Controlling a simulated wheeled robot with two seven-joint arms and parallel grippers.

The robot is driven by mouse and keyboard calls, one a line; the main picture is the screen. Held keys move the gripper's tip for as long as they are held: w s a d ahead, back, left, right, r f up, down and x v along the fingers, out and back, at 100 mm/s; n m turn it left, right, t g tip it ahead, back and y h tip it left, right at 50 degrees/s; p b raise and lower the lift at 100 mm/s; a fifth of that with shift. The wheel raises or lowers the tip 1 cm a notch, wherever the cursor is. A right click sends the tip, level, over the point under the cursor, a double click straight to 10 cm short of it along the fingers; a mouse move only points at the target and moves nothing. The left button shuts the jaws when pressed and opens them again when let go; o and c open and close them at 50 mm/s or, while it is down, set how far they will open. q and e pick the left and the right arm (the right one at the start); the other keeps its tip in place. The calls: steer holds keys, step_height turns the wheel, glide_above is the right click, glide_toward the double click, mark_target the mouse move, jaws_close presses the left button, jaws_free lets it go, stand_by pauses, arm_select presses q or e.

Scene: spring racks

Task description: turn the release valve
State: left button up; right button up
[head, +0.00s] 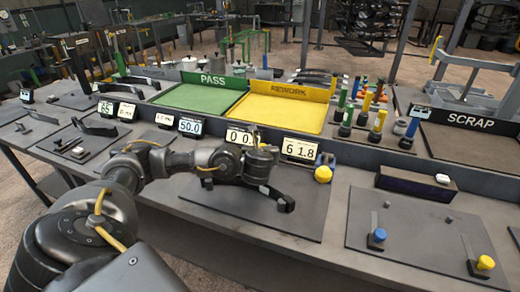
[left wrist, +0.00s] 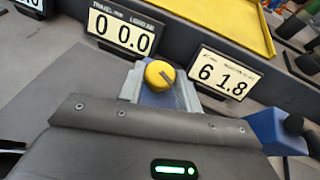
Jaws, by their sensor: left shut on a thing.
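The release valve appears to be the round yellow knob (left wrist: 158,73) with a dark line across its top, in the left wrist view. It sits between the two grey fingers of my left gripper (left wrist: 160,88), which are shut on it. A blue part shows just below the knob. In the head view my left gripper (head: 263,164) reaches down between two displays, and its hand mostly hides the knob. The left display (head: 240,137) reads 00.0 and the right display (head: 300,150) reads 61.8. My right gripper is in neither view.
A yellow-capped knob (head: 323,174) by a blue block stands right of my gripper. A black curved bar (head: 282,200) lies in front. Green PASS (head: 200,97) and yellow REWORK (head: 285,112) trays are behind. Another board (head: 415,235) lies to the right.

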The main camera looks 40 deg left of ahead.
arm_select(q)
steer(key=n+g+y, duration=0.1)
steer(key=n+g+y+p, duration=0.1)
steer(key=shift+w+d+r+n, duration=0.15)
steer(key=shift+w+d+n, duration=0.05)
steer(key=shift+d+n, duration=0.1)
steer(key=shift+w+n+g+y+p, duration=0.1)
steer(key=shift+n+g+y+p, duration=0.6)
steer(key=shift+n+g+p, duration=0.25)
steer(key=shift+g, duration=0.35)
steer(key=shift+n+y+p, duration=0.4)
steer(key=shift+n, duration=0.15)
steer(key=shift+g, duration=0.3)
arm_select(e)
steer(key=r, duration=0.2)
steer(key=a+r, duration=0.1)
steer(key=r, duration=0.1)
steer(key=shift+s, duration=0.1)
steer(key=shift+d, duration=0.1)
arm_select(q)
steer(key=o, duration=1)
steer(key=shift+w+a+f, duration=0.1)
steer(key=shift+f, duration=0.1)
steer(key=shift+c, duration=0.2)
